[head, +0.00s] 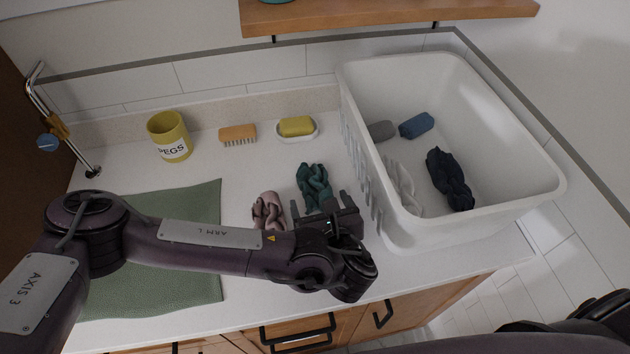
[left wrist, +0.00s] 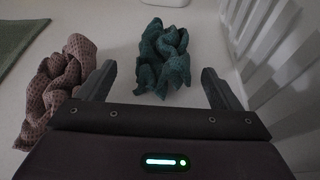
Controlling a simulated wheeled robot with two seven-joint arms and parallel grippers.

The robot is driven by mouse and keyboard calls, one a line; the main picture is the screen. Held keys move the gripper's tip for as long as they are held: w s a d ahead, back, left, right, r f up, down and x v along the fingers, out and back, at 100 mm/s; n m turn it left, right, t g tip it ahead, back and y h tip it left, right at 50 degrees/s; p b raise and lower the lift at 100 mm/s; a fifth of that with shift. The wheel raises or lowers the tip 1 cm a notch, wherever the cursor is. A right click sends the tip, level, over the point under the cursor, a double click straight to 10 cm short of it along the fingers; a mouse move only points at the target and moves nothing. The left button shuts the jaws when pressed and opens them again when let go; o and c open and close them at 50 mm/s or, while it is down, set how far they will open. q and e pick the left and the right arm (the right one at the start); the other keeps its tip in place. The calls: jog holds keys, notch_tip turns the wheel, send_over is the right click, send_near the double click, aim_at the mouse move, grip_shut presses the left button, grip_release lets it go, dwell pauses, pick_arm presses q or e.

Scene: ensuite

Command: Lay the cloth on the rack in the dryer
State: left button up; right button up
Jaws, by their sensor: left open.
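A crumpled teal cloth (head: 313,186) lies on the white counter, left of the white basket; it also shows in the left wrist view (left wrist: 165,58). A crumpled pink cloth (head: 268,211) lies to its left and also shows in the left wrist view (left wrist: 62,80). My left gripper (head: 324,207) is open and empty at the near side of the teal cloth. In the left wrist view its fingers (left wrist: 157,80) point toward the teal cloth, which lies between and beyond them. No dryer or rack is in view. My right gripper is not in view.
The white basket (head: 540,185) holds a navy cloth (head: 450,180), a pale cloth (head: 403,185) and grey and blue rolled items. Its slatted wall stands close right of my left gripper. A yellow pegs pot (head: 168,136), brush (head: 237,134), soap dish (head: 298,134) and green mat (head: 195,205) are also on the counter.

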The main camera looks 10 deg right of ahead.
aim_at(316, 189)
pick_arm(q)
jog(key=x, duration=0.2)
jog(key=r+p+x, duration=0.1)
jog(key=x, duration=0.1)
jog(key=shift+w+d+f, duration=0.1)
jog(key=shift+w, duration=0.15)
jog(key=shift+w+f+p, duration=0.25)
jog(key=shift+w+p, duration=0.05)
jog(key=shift+w, duration=0.1)
jog(key=c, duration=1.1)
jog(key=shift+o, duration=0.2)
jog(key=shift+r, duration=0.1)
